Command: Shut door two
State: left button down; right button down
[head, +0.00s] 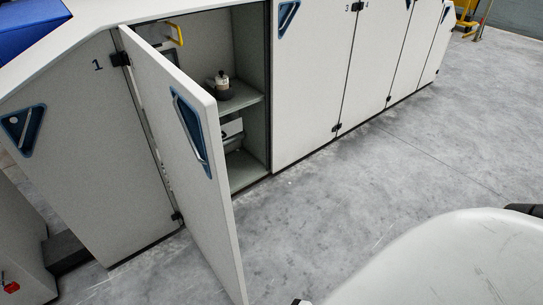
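The open door (170,140), which I take to be door two, stands swung out from the white cabinet between the panel marked 1 (85,140) and the panel marked 3 (310,90). No number shows on it. It is hinged on its left side, at an upper black hinge (120,59) and a lower one (177,215). Its blue triangular recess with a pale bar handle (190,130) faces right. The open compartment (240,45) shows grey shelves, with a small dark and pale object (221,86) on one. Neither of my grippers is in view.
The other cabinet doors along the row look shut, including the one marked 4 (375,60). Grey concrete floor (400,160) is clear in front of the cabinet and right of the open door. A yellow stand (466,18) is far back at the right.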

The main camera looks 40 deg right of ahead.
aim_at(182, 118)
jog(key=z, duration=0.55)
jog(key=i, duration=0.5)
jog(key=k, duration=1.15)
jog(key=z, duration=0.75)
jog(key=i, duration=1.15)
jog(key=u, duration=0.7)
